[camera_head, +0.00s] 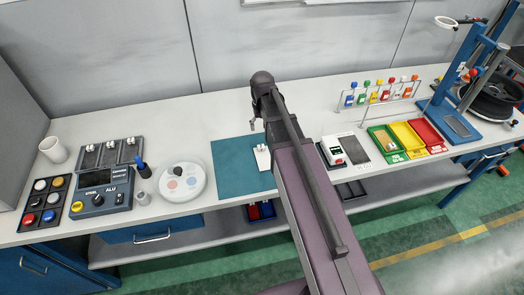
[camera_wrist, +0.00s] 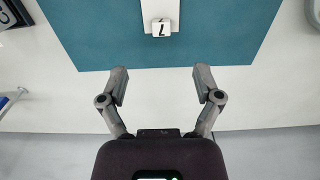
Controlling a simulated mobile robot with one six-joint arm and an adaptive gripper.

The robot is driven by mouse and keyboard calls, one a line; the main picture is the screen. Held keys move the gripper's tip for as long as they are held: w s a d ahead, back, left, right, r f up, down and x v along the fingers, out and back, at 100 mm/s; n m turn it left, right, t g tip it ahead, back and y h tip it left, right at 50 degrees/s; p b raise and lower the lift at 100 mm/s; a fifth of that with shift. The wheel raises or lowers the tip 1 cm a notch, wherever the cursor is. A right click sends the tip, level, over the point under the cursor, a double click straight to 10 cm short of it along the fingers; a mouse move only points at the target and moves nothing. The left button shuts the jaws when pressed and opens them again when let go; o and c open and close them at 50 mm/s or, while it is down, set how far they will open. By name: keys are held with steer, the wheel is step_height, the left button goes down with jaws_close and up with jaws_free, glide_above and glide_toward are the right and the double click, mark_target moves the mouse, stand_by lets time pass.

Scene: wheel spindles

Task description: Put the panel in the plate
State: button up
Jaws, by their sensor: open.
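A white flat piece, which looks like the panel (camera_head: 262,158), lies on the teal mat (camera_head: 232,178). In the wrist view the white piece (camera_wrist: 149,28) is at the top, with a small white block (camera_wrist: 161,28) marked with a dark character on its near end. A round white plate (camera_head: 168,191) with coloured circles and a dark knob stands left of the mat. My gripper (camera_head: 253,125) is above the far part of the mat. In the wrist view my gripper (camera_wrist: 159,82) is open and empty, its fingers apart, short of the white piece.
Left of the plate are a blue control box (camera_head: 100,193), a tray of coloured buttons (camera_head: 42,204) and a white cup (camera_head: 54,150). Right of my arm are a white device (camera_head: 333,150), coloured bins (camera_head: 408,137) and a blue stand (camera_head: 458,85). The bench behind the mat is clear.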

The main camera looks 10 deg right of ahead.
steer(key=shift+w+r, duration=0.35)
steer(key=shift+w, duration=0.55)
steer(key=shift+f, duration=0.15)
steer(key=b, duration=0.9)
glide_above(261, 146)
step_height(261, 146, down, 8)
steer(key=shift+f, duration=0.2)
steer(key=shift+w+f+b, duration=0.1)
steer(key=shift+f+b, duration=2.3)
steer(key=shift+f, duration=0.2)
steer(key=shift+c, duration=0.2)
jaws_close()
